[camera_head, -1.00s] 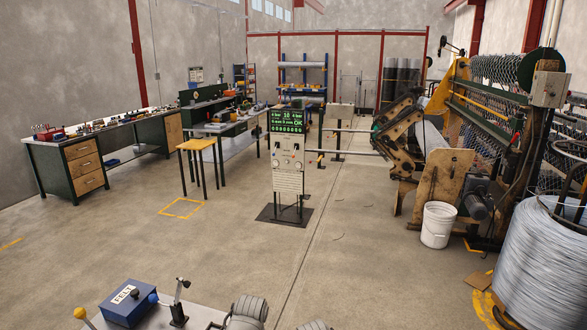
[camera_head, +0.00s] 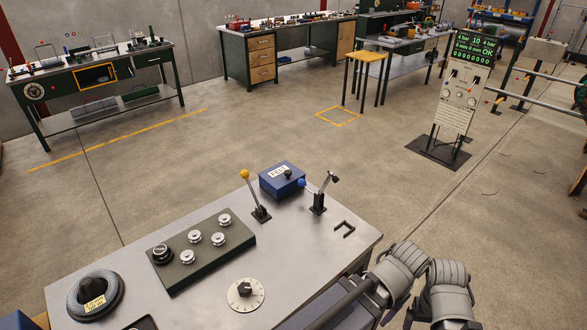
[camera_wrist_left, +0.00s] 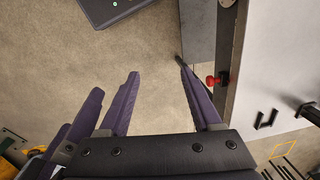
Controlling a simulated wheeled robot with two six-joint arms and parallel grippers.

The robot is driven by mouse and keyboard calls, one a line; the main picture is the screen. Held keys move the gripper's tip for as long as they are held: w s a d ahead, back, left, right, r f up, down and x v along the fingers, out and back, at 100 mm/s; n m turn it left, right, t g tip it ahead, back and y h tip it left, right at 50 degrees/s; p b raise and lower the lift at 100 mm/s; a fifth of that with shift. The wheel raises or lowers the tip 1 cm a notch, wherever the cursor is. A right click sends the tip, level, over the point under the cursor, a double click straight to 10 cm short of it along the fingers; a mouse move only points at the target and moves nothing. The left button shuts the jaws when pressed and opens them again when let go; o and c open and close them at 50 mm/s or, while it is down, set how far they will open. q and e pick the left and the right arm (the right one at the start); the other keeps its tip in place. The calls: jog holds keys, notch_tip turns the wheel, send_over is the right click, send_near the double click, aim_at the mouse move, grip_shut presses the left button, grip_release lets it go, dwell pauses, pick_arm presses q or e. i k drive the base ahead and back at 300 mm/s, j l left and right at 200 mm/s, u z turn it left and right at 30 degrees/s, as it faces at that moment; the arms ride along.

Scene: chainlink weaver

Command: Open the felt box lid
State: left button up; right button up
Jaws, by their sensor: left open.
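The blue felt box (camera_head: 272,187) stands at the back edge of the grey metal table (camera_head: 330,262) in the head view. Its lid (camera_head: 271,171) lies shut on top, with a white FELT label and a dark knob (camera_head: 288,174). A blue ball (camera_head: 302,183) shows at the box's right side. My left gripper (camera_wrist_left: 158,71) is open and empty in the left wrist view, over floor beside the table's edge and away from the box. The box is outside the left wrist view. My right gripper is not identifiable in either view.
A yellow-knobbed lever (camera_head: 256,197) stands left of the box, a black lever (camera_head: 319,198) right of it. A dark bracket (camera_head: 344,228), knob panel (camera_head: 203,247), dial (camera_head: 245,294) and wire coil (camera_head: 95,294) are on the table. A red button (camera_wrist_left: 218,78) is on its side.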

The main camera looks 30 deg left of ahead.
aim_at(281, 175)
jog(key=i+l+u, duration=0.2)
jog(key=i, duration=0.25)
jog(key=i+l+u, duration=0.2)
jog(key=i+l, duration=0.15)
jog(key=i, duration=0.1)
